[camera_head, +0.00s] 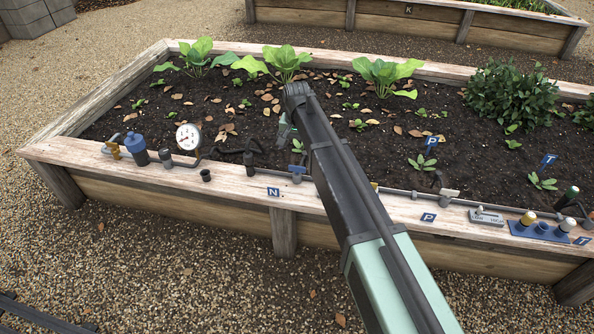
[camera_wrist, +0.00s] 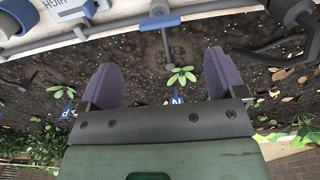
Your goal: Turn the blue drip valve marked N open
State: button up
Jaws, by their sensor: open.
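A blue tag marked N (camera_wrist: 177,100) stands in the soil by a seedling. My gripper (camera_wrist: 163,80) is open and empty over the soil, its two dark fingers spread apart, and the valve shows beyond the fingertips. In the head view my arm hides most of the gripper.
A pressure gauge (camera_head: 188,137) and a blue filter (camera_head: 136,148) stand on the rim to the left. A P plate (camera_head: 429,217), a grey box (camera_head: 487,217) and a blue capped manifold (camera_head: 543,231) are to the right. Leafy plants (camera_head: 284,62) grow farther back.

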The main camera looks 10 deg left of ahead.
aim_at(297, 170)
notch_tip(297, 170, down, 10)
jog(key=b, duration=0.8)
jog(key=shift+b, duration=0.35)
jog(key=shift+r, duration=0.15)
jog(key=shift+r, duration=0.1)
jog(key=c, duration=0.9)
